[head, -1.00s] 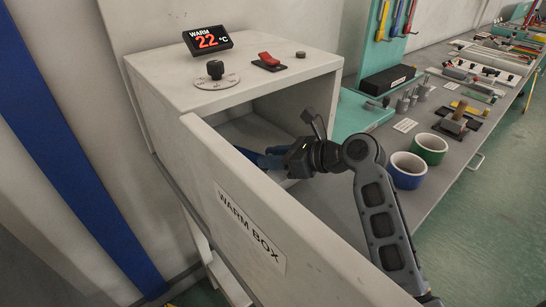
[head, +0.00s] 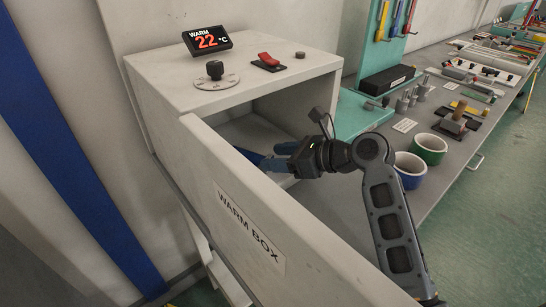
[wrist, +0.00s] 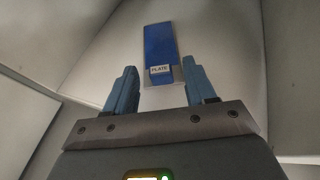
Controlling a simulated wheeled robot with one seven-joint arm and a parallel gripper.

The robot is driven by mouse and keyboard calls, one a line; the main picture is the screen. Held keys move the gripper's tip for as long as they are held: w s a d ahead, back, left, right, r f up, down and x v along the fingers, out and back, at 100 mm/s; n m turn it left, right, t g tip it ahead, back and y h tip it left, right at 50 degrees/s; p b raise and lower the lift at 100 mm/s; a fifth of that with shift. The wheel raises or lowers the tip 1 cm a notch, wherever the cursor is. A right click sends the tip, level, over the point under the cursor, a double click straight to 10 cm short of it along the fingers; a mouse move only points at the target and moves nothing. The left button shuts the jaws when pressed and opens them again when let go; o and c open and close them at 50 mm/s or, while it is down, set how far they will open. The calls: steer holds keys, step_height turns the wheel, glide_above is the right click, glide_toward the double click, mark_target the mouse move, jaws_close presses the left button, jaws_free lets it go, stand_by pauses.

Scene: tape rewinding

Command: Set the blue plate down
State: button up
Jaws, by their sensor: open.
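The blue plate (wrist: 159,48), a flat strip with a white PLATE label and a grey end, lies on the light floor inside the warm box in the wrist view. A bit of the blue plate (head: 249,155) shows over the box's front panel in the head view. My gripper (wrist: 160,72) is open and empty, its two blue-grey fingers apart. The plate lies ahead of the fingers, with its grey end nearest them. In the head view, my gripper (head: 278,156) is in the box opening, and the front panel hides part of the plate.
The warm box (head: 232,78) has a 22 °C display (head: 207,40), a dial (head: 216,72) and a red switch (head: 268,60) on top. Its WARM BOX panel (head: 290,225) stands in front.

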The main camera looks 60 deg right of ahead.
steer(key=v, duration=1)
steer(key=shift+s, duration=0.15)
stand_by(0.9)
